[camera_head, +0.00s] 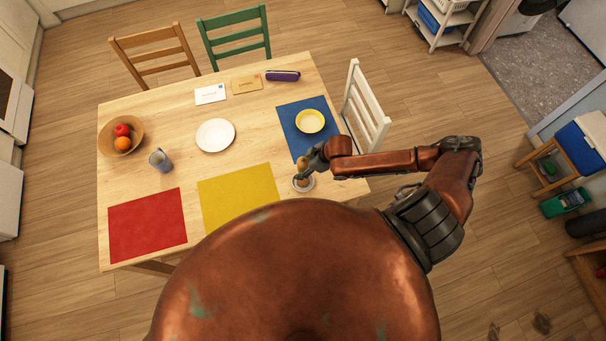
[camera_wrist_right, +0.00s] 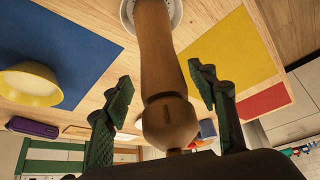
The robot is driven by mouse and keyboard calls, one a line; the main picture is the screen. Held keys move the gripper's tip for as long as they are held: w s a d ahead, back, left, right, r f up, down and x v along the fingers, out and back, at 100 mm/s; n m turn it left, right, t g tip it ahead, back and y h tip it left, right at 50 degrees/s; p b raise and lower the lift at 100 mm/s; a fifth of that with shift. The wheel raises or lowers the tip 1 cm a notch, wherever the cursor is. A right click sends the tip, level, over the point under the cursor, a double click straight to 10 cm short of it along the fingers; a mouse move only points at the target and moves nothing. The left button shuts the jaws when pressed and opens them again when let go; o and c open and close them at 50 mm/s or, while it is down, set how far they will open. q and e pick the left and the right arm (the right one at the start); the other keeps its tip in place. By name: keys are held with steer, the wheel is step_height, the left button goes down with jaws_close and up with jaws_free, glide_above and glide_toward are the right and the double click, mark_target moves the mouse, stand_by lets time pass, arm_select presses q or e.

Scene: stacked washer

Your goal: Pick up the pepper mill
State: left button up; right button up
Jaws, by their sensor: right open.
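The wooden pepper mill (camera_head: 302,165) stands upright on a small white saucer (camera_head: 303,185) near the table's front right. In the right wrist view the mill (camera_wrist_right: 163,75) rises between the two dark green fingers, with its rounded top close to the palm. My right gripper (camera_head: 308,160) is at the mill's upper part in the head view. Its fingers (camera_wrist_right: 158,90) are open, with a gap on each side of the mill. My left gripper is not in view.
On the wooden table are a blue mat with a yellow bowl (camera_head: 310,121), a yellow mat (camera_head: 238,197), a red mat (camera_head: 147,225), a white plate (camera_head: 215,135), a cup (camera_head: 160,160), a fruit bowl (camera_head: 121,137), envelopes and a purple case (camera_head: 283,75). A white chair (camera_head: 364,110) stands at right.

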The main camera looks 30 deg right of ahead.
steer(key=x, duration=0.4)
steer(key=shift+a+r+p, duration=0.15)
steer(key=shift+a+p, duration=0.1)
steer(key=shift+p, duration=0.05)
steer(key=shift+c, duration=0.3)
jaws_close()
